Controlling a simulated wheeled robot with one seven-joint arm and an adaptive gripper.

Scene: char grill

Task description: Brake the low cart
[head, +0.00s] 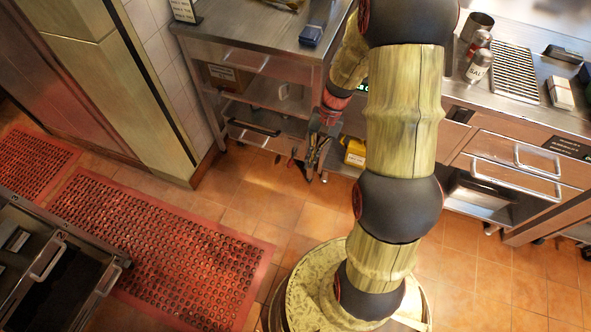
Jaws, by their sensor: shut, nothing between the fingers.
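A steel shelved unit (262,58), which looks like the low cart, stands at the upper middle with a flat top and open shelves. A small dark caster shows at its lower left foot; I cannot make out a brake pedal or its position. My gripper (309,176) points down in front of the unit's lower right part, low near the floor. It is shut and empty. I cannot tell whether it touches the unit. My arm hides the unit's right side and what lies behind it.
A yellow box (355,152) sits low, right of my gripper. A steel counter (510,120) with drawers, shakers and a grate stands at the right. Red perforated mats (165,250) cover the left floor. An open drawer (60,270) juts in at lower left. Tiles between are clear.

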